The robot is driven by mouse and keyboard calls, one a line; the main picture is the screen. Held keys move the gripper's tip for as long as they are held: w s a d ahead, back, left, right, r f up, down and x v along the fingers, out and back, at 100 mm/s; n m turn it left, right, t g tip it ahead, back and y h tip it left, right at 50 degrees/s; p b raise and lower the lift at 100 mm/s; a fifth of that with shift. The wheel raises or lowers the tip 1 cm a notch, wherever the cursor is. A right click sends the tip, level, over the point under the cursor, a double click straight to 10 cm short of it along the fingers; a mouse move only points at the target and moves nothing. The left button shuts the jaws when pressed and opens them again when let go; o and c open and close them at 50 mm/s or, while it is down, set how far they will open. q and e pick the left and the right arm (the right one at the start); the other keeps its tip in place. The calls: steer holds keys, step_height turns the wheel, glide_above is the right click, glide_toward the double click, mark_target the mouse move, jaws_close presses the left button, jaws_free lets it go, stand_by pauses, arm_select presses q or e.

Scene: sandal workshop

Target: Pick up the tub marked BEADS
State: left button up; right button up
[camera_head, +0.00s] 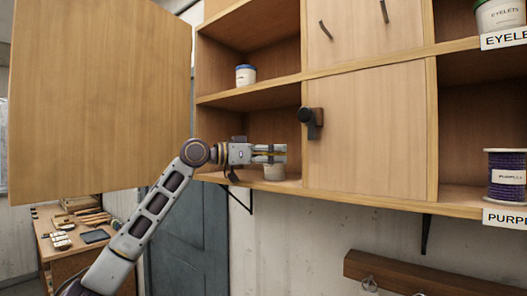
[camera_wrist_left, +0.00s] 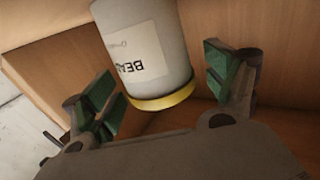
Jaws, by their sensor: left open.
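The tub marked BEADS (camera_wrist_left: 150,50) is pale with a yellow lid, and its label reads "BEA" upside down in the left wrist view, the rest being cut off from sight. In the head view a pale tub (camera_head: 274,173) stands on the lower left shelf, its upper part hidden behind my left gripper (camera_head: 281,154). My left gripper is open, and in the left wrist view its green-padded fingers (camera_wrist_left: 163,82) are on either side of the tub with gaps showing. My right gripper is not in view.
A white tub with a blue lid (camera_head: 245,75) stands on the shelf above. A cabinet door (camera_head: 100,95) hangs open at left. A purple spool (camera_head: 505,160) sits far right.

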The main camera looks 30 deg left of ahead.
arm_select(q)
steer(key=shift+w+d, duration=0.3)
steer(key=shift+w, duration=0.05)
steer(key=shift+c, duration=0.2)
steer(key=c, duration=1.2)
steer(key=shift+c, duration=0.2)
